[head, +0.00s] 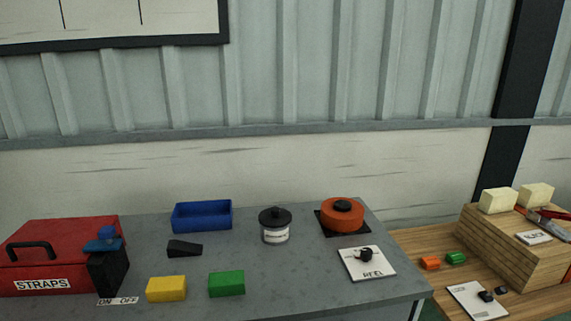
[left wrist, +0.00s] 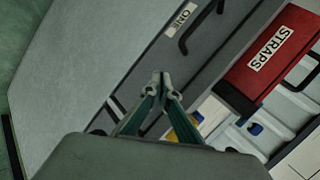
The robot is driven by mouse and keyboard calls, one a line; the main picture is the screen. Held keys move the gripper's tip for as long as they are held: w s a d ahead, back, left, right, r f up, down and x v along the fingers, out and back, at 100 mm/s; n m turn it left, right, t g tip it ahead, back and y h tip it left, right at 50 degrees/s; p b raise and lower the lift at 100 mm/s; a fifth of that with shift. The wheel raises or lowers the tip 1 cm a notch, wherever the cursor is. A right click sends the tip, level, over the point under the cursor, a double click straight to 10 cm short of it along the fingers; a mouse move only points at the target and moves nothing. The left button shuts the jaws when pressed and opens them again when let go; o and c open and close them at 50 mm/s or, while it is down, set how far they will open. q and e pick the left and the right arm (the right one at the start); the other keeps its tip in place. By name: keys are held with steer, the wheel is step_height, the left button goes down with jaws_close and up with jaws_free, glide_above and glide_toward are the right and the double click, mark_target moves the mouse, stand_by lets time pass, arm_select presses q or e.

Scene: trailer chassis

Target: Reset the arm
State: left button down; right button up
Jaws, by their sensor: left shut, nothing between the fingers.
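My left gripper (left wrist: 160,80) shows in the left wrist view with its two fingertips together. It is shut and holds nothing. It hangs in front of a grey drawer front labelled "ONE" (left wrist: 168,45), with a dark handle. A red box marked "STRAPS" (left wrist: 285,40) is to the right of the fingers. A yellow piece (left wrist: 185,128) is partly hidden behind the fingers. Neither arm shows in the head view, and my right gripper is in neither view.
In the head view, the grey bench (head: 300,285) carries the red STRAPS box (head: 60,240), a blue bin (head: 202,216), yellow (head: 166,289) and green blocks (head: 227,284), a lidded jar (head: 275,230) and an orange reel (head: 342,214). A wooden table (head: 410,245) stands right.

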arm_select(q)
steer(key=s+f+n+g+h, duration=0.1)
steer(key=s+f, duration=0.3)
steer(key=s, duration=0.1)
steer(key=w+d+f+n+t+h, duration=0.2)
steer(key=d+f+h, duration=0.5)
steer(key=d+f, duration=0.6)
steer(key=d+t, duration=0.1)
steer(key=d, duration=0.2)
steer(key=shift+w+d+n, duration=0.15)
steer(key=shift+w+n, duration=0.15)
steer(key=shift+n, duration=0.1)
